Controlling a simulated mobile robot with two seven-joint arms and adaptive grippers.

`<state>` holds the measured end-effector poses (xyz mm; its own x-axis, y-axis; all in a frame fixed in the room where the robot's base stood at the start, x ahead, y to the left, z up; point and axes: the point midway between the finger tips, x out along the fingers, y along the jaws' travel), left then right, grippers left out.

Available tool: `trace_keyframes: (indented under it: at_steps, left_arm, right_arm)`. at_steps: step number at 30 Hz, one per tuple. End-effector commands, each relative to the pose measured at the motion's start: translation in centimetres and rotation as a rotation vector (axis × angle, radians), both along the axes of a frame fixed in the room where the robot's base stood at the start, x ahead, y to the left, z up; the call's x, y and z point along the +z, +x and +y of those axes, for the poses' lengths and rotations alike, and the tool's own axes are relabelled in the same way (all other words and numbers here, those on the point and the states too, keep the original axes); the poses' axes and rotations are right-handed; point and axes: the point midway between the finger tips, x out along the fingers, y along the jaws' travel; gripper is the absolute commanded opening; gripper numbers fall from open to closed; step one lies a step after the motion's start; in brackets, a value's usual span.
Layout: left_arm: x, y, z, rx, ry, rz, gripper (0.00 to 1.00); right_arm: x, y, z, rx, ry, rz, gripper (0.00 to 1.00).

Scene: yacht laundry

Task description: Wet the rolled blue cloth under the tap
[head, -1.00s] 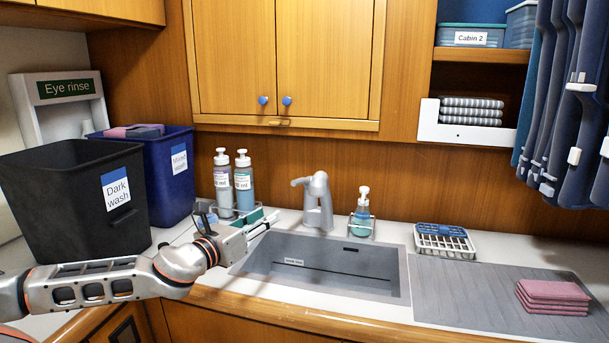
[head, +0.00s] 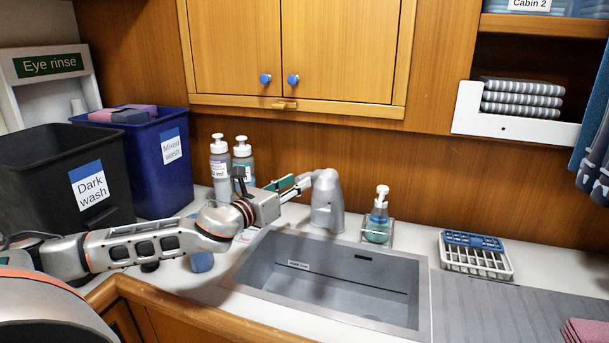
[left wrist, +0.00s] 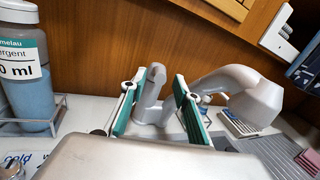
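The grey tap (head: 327,203) stands at the back edge of the sink (head: 245,290); it also shows in the left wrist view (left wrist: 236,82). My left gripper (head: 297,184) is open, with green finger pads apart and nothing between them. Its fingertips point at the tap from the left; I cannot tell whether they touch it. A small rounded blue item (head: 201,262) lies on the counter below my left forearm; I cannot tell whether it is the rolled cloth. A blue piece (head: 470,240) lies on a white rack right of the sink. My right gripper is out of view.
Two pump bottles (head: 220,160) stand behind my left wrist. A soap dispenser (head: 377,220) stands right of the tap. Dark wash (head: 40,160) and Mixed wash (head: 150,185) bins are at left. A grey draining mat (head: 490,310) with pink cloths (head: 587,333) lies at right.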

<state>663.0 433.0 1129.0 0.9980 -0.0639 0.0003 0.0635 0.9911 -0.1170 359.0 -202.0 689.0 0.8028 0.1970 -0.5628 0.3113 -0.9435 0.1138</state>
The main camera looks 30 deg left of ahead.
Motion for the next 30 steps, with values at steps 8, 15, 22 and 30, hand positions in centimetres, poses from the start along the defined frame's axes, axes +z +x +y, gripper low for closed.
trace_keyframes:
  at_steps: [8,15,22,30]
  left_arm:
    - [0.1,3.5,-0.2,0.000,-0.001,-0.001,0.31]
    - [0.0,4.4,-0.3,0.000,0.001,0.000,0.31]
    - [0.0,4.3,-0.3,0.000,0.001,0.001,0.18]
    - [0.1,4.3,-0.3,0.000,0.001,0.004,0.00]
  right_arm:
    - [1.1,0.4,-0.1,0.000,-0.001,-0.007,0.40]
    - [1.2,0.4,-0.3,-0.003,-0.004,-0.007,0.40]
    - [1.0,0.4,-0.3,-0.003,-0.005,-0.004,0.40]
    - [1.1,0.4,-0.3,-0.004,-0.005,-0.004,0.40]
